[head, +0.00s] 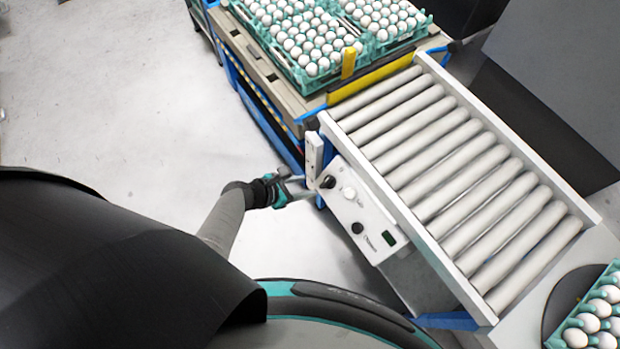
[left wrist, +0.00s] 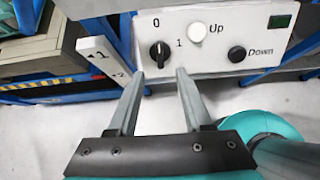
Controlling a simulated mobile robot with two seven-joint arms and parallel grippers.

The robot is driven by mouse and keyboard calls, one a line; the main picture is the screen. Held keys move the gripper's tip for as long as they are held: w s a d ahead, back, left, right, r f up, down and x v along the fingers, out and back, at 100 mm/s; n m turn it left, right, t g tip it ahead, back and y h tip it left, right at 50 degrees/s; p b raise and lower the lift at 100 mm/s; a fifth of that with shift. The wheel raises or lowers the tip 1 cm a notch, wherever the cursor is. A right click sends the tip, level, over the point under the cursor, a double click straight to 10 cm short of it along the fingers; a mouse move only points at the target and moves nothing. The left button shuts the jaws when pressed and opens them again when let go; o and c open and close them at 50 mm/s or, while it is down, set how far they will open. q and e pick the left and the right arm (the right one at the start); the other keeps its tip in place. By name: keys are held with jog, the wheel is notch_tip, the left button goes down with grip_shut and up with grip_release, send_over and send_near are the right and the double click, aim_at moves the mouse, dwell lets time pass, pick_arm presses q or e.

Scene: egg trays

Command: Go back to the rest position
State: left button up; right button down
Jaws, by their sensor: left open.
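My left gripper (head: 300,187) is beside the control box (head: 362,212) at the near left side of the roller conveyor. In the left wrist view the gripper (left wrist: 156,85) is open, with nothing between its two grey fingers. Its fingertips point at the lower edge of the white control panel (left wrist: 215,40), near the black rotary knob (left wrist: 160,53). My right gripper is in neither view.
The roller conveyor (head: 452,165) runs diagonally on the right. Teal trays of white eggs (head: 315,40) stand on the far platform behind a yellow bar (head: 370,84). Another egg tray (head: 598,312) is at the lower right. The floor (head: 110,100) to the left is clear.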

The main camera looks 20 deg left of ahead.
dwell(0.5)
pick_arm(q)
jog(key=s+a+f+m+g+y+b, duration=0.1)
jog(key=s+f+m+g+y+b, duration=0.1)
jog(key=s+f+m, duration=0.5)
jog(key=s+a+f+m+g+y+b, duration=0.2)
jog(key=s+f+m, duration=0.4)
jog(key=s+m, duration=0.7)
jog(key=s+a+f+m+g+y+b, duration=0.2)
jog(key=s+f+m, duration=0.5)
jog(key=s+m, duration=0.3)
jog(key=shift+s+a+f+m+g+b, duration=0.2)
jog(key=shift+s+f+m+g+b, duration=0.15)
jog(key=shift+s, duration=0.7)
